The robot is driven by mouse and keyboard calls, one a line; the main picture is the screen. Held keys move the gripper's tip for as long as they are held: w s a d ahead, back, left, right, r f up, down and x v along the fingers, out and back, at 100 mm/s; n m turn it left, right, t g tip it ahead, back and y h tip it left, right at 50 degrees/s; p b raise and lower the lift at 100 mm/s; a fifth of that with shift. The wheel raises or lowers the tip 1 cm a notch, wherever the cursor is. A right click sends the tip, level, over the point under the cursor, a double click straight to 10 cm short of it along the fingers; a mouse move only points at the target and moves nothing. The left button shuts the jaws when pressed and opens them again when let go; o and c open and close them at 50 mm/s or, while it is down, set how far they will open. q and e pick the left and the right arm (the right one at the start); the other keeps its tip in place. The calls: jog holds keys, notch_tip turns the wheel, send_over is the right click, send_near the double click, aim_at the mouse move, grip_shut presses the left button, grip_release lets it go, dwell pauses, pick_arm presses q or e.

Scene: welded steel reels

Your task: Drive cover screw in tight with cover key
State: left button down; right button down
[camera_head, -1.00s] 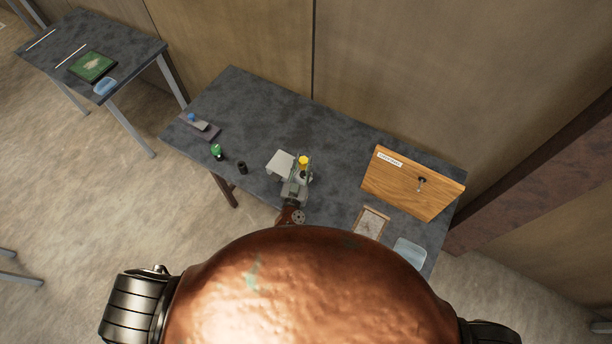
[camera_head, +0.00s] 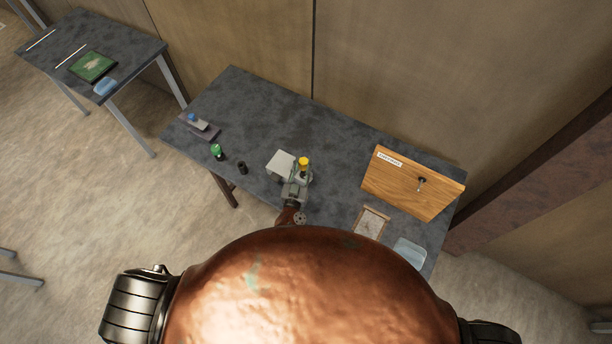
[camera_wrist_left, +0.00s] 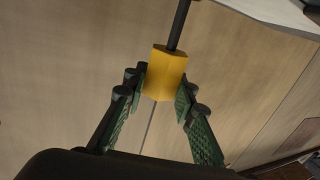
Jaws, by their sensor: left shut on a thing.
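The cover key shows as a yellow handle (camera_head: 304,162) at my left gripper (camera_head: 300,172) over the long dark table. In the left wrist view the green-padded fingers of my left gripper (camera_wrist_left: 163,88) are shut on the yellow handle (camera_wrist_left: 163,74). A dark shaft (camera_wrist_left: 179,25) runs from the handle out of the top of the picture, so its tip is hidden. A pale grey box-like thing (camera_head: 281,162) is just left of the gripper in the head view. I cannot make out the cover screw. My right gripper is not in view.
A wooden panel (camera_head: 400,187) with a label and black knob stands at the table's right. A framed tray (camera_head: 371,221) and pale blue dish (camera_head: 410,252) lie near it. A green-topped item (camera_head: 216,151) and black cylinder (camera_head: 242,168) stand left. The table's back middle is clear.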

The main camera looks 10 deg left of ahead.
pick_arm(q)
jog(key=shift+f, duration=0.2)
jog(key=c, duration=1.5)
grip_release()
jog(key=o, duration=0.4)
jog(key=o, duration=0.4)
jog(key=shift+o, duration=0.2)
jog(key=o, duration=0.4)
jog(key=shift+c, duration=0.2)
